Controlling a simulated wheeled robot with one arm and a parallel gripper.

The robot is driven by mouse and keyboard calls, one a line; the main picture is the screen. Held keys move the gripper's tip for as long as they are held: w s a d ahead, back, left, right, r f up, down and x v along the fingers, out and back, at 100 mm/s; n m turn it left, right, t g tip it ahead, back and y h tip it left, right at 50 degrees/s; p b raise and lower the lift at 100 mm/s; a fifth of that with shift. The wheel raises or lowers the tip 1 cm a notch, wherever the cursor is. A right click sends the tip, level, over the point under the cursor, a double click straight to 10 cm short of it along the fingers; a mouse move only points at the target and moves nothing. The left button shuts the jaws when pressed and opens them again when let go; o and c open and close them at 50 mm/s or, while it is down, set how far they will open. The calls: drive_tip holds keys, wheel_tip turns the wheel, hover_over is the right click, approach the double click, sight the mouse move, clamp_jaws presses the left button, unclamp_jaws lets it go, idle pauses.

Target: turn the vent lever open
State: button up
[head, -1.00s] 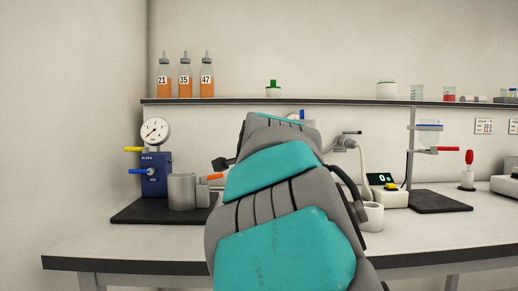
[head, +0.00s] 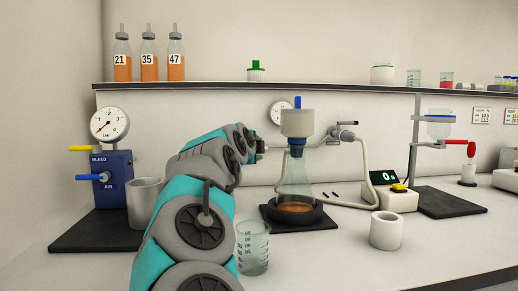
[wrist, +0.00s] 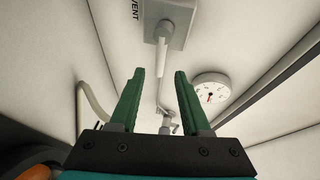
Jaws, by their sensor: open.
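In the wrist view, a pale grey block (wrist: 178,12) marked VENT is at the top. A rounded grey piece and a slim stem (wrist: 162,70) come down from it toward the gap between my fingers; I cannot tell for sure which part is the lever. In the head view my arm's end is left of the funnel; the fingers are hard to make out.
A flask (head: 296,185) with a white funnel (head: 297,122) stands close to my arm. A glass beaker (head: 253,248) and white cup (head: 386,230) stand in front. The blue bleed box (head: 112,180) is at left. A wall gauge (wrist: 211,90) shows right of my fingers.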

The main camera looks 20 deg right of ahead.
drive_tip(key=shift+p+x, duration=0.5)
drive_tip(key=shift+x, duration=2.3)
drive_tip(key=shift+s, duration=0.1)
clamp_jaws()
